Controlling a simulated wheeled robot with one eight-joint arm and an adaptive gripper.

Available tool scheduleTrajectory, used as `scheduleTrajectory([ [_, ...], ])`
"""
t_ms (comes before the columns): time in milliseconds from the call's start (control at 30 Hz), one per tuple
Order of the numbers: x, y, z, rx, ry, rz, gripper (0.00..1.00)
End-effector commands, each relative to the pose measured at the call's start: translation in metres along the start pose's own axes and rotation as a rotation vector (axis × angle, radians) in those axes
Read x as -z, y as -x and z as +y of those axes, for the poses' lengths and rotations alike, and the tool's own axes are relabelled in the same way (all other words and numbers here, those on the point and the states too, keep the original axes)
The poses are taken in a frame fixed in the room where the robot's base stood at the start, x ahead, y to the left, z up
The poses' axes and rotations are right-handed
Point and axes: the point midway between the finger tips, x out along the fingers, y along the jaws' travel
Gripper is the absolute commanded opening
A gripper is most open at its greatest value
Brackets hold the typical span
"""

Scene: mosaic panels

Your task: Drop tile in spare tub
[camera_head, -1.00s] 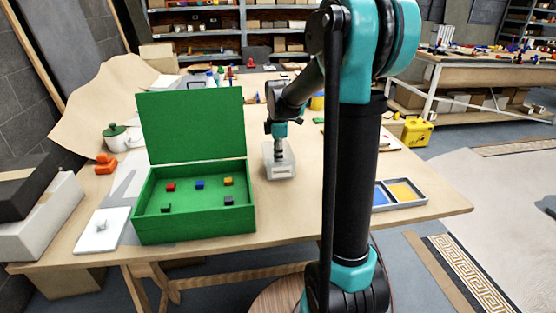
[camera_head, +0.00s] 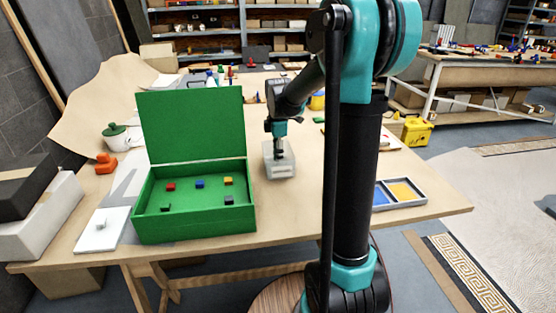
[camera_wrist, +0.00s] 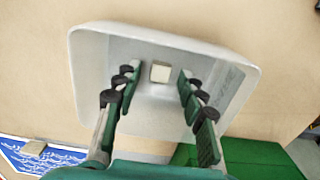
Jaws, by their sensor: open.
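The spare tub is a pale, see-through open box (camera_head: 280,174) on the table, right of the green box; it fills much of the wrist view (camera_wrist: 95,100). A small cream tile (camera_wrist: 160,72) shows inside the tub outline, between my fingers and apart from both. It appears to be on the tub's floor. My gripper (camera_head: 279,157) points down into the tub. In the wrist view my gripper (camera_wrist: 160,85) is open, with fingers spread on both sides of the tile. The tile cannot be made out in the head view.
An open green box (camera_head: 195,229) with several coloured blocks stands left of the tub. A blue-and-yellow tray (camera_head: 423,203) lies to the right, partly behind my arm. A blue panel with white marks (camera_wrist: 50,158) shows at the wrist view's lower left.

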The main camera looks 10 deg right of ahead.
Motion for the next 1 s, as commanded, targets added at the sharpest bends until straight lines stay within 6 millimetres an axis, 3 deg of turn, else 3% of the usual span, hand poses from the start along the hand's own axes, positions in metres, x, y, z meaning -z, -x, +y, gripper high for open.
scheduleTrajectory([
  [500,0.000,0.094,0.000,0.000,0.000,0.000,0.41],
  [700,0.000,0.112,0.000,0.000,0.000,0.000,0.41],
  [1000,0.000,0.115,0.000,0.000,0.000,0.000,0.41],
])
